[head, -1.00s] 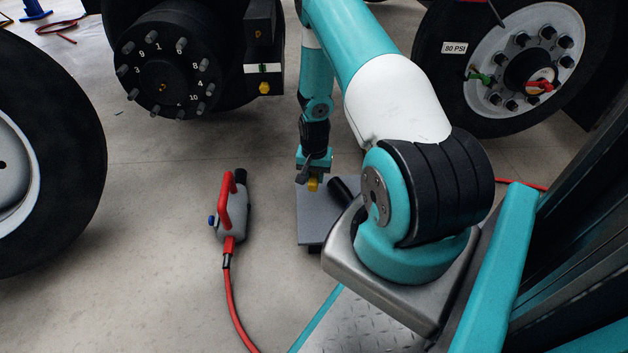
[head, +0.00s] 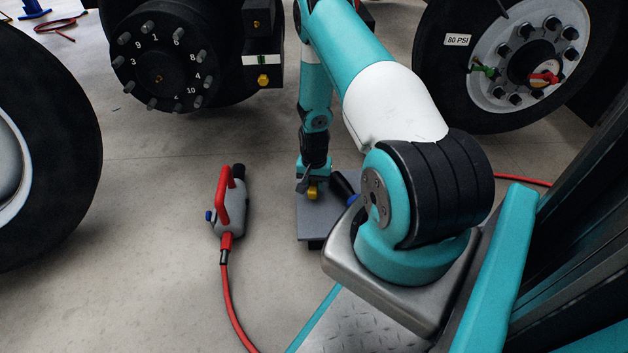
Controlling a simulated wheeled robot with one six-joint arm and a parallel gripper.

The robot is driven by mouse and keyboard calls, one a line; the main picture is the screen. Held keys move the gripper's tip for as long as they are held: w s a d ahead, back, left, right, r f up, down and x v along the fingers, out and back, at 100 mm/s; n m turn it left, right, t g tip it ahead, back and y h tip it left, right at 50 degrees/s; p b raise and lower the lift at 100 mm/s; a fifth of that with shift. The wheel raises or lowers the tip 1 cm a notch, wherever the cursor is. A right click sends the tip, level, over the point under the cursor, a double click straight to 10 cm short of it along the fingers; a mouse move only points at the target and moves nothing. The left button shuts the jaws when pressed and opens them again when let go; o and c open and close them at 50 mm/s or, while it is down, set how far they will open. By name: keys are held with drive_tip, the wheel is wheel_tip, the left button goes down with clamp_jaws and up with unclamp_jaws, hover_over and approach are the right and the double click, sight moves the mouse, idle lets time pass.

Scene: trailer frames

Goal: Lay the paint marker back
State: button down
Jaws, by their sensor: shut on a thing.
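My gripper (head: 310,184) hangs at the end of the arm, low over a grey tray (head: 317,222). It is shut on a small yellow piece, apparently the paint marker (head: 313,192). Most of the marker is hidden by the fingers. Whether it touches the tray I cannot tell. A dark, thick-handled tool with a blue end (head: 343,186) lies at the tray's right side, partly hidden by my arm.
A grey tool with a red handle (head: 227,208) and red hose stands left of the tray. A wheel hub (head: 160,75) with studs is behind, tyres stand at left (head: 75,150) and upper right (head: 430,75). Open floor lies between.

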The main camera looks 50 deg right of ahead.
drive_tip(key=shift+f, duration=0.5)
drive_tip(key=shift+f+b, duration=0.35)
drive_tip(key=shift+f, duration=0.1)
drive_tip(key=c, duration=0.8)
unclamp_jaws()
wheel_tip(320, 180, up, 18)
drive_tip(key=p, duration=0.9)
drive_tip(key=shift+s+f, duration=0.1)
drive_tip(key=shift+f, duration=0.15)
